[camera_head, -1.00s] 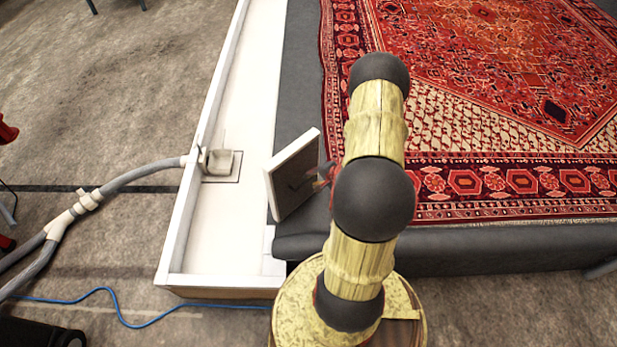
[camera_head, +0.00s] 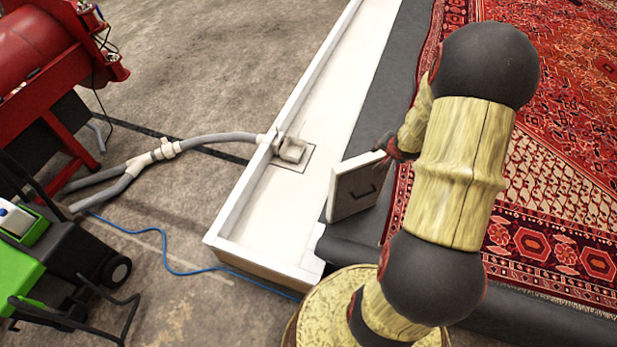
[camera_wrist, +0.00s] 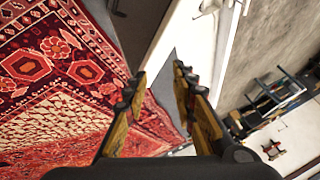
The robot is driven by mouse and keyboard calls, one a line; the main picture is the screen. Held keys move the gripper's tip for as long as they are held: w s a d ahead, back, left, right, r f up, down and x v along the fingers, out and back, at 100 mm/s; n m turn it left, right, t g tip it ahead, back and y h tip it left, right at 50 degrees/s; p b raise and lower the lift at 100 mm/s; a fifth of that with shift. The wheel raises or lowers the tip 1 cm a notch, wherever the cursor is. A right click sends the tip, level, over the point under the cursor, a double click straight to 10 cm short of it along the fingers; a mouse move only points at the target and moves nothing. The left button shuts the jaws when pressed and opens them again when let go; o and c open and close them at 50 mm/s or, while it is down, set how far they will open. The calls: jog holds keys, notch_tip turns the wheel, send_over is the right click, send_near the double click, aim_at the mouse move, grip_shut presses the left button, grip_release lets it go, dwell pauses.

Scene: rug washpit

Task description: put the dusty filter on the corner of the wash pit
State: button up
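The dusty filter (camera_head: 354,192) is a flat panel with a grey face, a dark handle and a pale rim. In the head view it stands tilted by the right long edge of the white wash pit (camera_head: 275,225), near the pit's near end. Whether it rests there is unclear. My gripper (camera_head: 388,152) is at its upper right corner. In the wrist view my gripper (camera_wrist: 160,75) has its fingers apart. The filter's dark face and pale edge (camera_wrist: 136,25) show just beyond the fingertips. I cannot tell whether they touch.
A grey hose (camera_head: 215,139) runs to a fitting (camera_head: 291,150) in the pit. A patterned red rug (camera_head: 560,170) lies on the dark platform to the right. A red machine (camera_head: 40,60) and a green-black machine (camera_head: 60,260) stand left. A blue cable (camera_head: 165,255) crosses the floor.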

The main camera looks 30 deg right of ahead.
jog(key=w+a+r+n, duration=0.1)
jog(key=a+r+n, duration=0.2)
jog(key=a+r, duration=0.55)
jog(key=w+a+r+n, duration=0.1)
jog(key=a+r+n, duration=0.35)
jog(key=r, duration=0.75)
jog(key=s+a+r+n+y, duration=0.1)
jog(key=s+a+r+n, duration=0.1)
jog(key=s+a, duration=0.3)
jog(key=s+a+r+n+y, duration=0.1)
jog(key=s+a+r, duration=0.3)
jog(key=a, duration=0.7)
jog(key=s+a+r+n+y, duration=0.1)
jog(key=s+a+r+n, duration=0.2)
jog(key=s+a, duration=0.4)
jog(key=shift+a+r+n+y, duration=0.15)
jog(key=shift+a+n+y, duration=0.2)
jog(key=shift+a, duration=0.75)
jog(key=shift+a, duration=0.1)
